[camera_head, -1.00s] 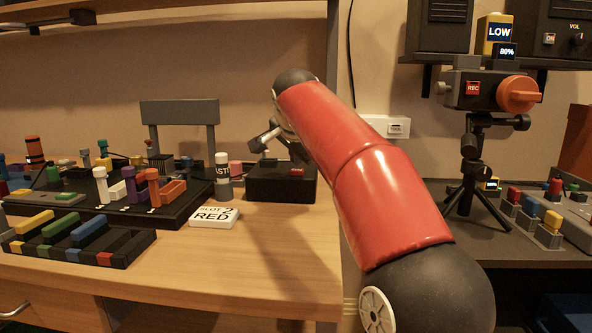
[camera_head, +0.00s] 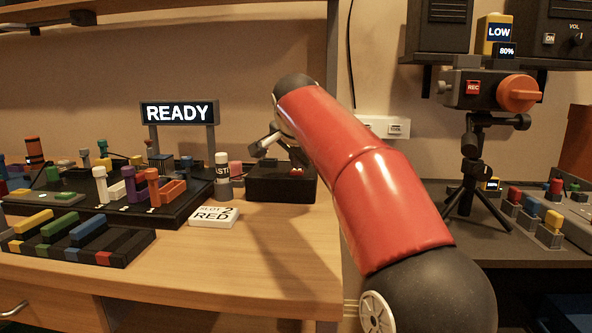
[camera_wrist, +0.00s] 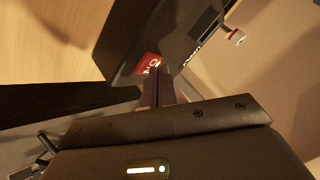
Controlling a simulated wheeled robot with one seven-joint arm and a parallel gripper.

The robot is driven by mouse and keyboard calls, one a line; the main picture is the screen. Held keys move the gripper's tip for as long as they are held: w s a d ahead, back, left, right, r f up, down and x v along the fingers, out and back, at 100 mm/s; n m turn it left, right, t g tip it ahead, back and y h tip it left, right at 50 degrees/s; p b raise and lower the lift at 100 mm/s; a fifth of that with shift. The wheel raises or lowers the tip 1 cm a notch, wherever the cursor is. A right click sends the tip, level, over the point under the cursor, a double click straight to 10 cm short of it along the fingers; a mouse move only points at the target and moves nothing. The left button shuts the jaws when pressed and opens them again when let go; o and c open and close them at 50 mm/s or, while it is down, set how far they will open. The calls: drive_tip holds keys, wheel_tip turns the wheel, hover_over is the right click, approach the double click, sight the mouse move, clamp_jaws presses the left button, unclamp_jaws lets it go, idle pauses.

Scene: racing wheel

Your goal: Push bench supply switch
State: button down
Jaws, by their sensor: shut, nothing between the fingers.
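The bench supply is a black box (camera_head: 268,187) at the back right of the wooden desk. Its small red switch (camera_head: 297,172) shows on top, just left of my arm. In the wrist view, the dark box (camera_wrist: 195,35) carries the red rocker switch (camera_wrist: 148,64), with white lettering on it. My gripper (camera_wrist: 165,74) is shut and empty, its tips right beside the switch; I cannot tell whether they touch it. In the head view my red arm reaches over the desk edge, and the fingertips are not clearly visible. A sign (camera_head: 180,113) behind is lit and reads READY.
A white SLOT 2 RED card (camera_head: 214,217) and a grey-and-white cylinder (camera_head: 223,180) stand left of the supply. A black board with coloured blocks (camera_head: 110,215) fills the desk's left. A tripod camera (camera_head: 485,90) stands right. The front desk area is clear.

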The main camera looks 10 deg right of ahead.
sight(296, 172)
drive_tip(key=shift+r+p, duration=0.5)
wheel_tip(296, 172, up, 6)
drive_tip(key=p, duration=0.5)
drive_tip(key=shift+p, duration=0.35)
